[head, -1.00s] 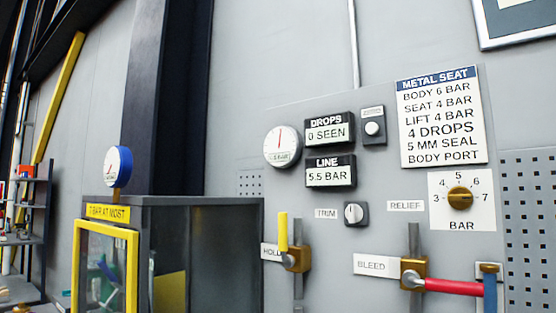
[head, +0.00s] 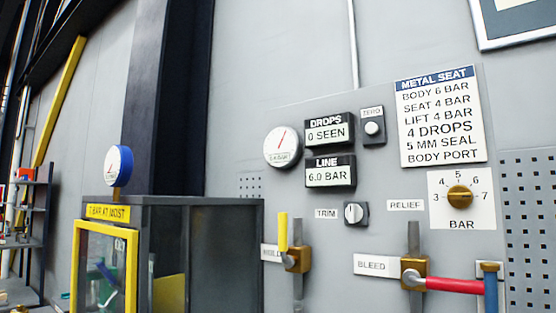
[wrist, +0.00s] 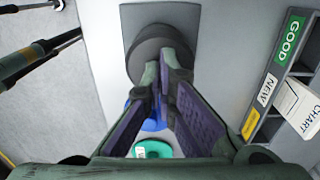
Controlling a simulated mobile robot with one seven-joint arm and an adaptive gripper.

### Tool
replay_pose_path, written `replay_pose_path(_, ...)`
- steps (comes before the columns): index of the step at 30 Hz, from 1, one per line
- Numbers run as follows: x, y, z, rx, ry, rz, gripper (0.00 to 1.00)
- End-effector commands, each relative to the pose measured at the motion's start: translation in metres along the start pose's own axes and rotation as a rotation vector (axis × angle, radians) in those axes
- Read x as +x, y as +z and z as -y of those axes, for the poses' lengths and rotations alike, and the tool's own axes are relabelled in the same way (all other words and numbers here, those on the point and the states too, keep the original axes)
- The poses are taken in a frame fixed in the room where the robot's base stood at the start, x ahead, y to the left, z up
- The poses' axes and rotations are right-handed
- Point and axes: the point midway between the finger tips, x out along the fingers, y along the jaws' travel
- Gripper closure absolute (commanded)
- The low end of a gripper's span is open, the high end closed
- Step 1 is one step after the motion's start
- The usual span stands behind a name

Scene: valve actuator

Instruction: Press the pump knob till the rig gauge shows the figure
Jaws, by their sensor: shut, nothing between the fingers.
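In the wrist view my gripper (wrist: 160,78) is shut and empty, its fingertips at a dark round knob (wrist: 158,44) on a dark plate. The tips overlap the knob's lower edge; I cannot tell whether they press it. In the head view the white rig gauge (head: 282,146) has its red needle leaning up and right; its small figure is blurred. The LINE display (head: 330,172) reads 6.0 BAR and the DROPS display (head: 328,132) reads 0 SEEN. The METAL SEAT card (head: 440,116) lists body 6 bar, seat 4 bar and lift 4 bar. My gripper is outside the head view.
The panel carries a yellow-handled hold valve (head: 297,258), a red-handled bleed valve (head: 450,286), a trim knob (head: 354,213) and a relief dial (head: 460,198). A yellow-framed cabinet (head: 105,270) stands left. The wrist view shows a rack (wrist: 290,85) at right and a green object (wrist: 152,149) below.

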Motion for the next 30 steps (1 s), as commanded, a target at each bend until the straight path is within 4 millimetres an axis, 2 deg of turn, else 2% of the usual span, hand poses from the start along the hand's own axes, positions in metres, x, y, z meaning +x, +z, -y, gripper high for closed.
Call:
replay_pose_path(24, -0.051, 0.0, 0.0, -0.001, 0.0, 0.001, 1.0)
replay_pose_path(30, -0.053, 0.0, 0.0, 0.0, 0.0, 0.0, 1.0)
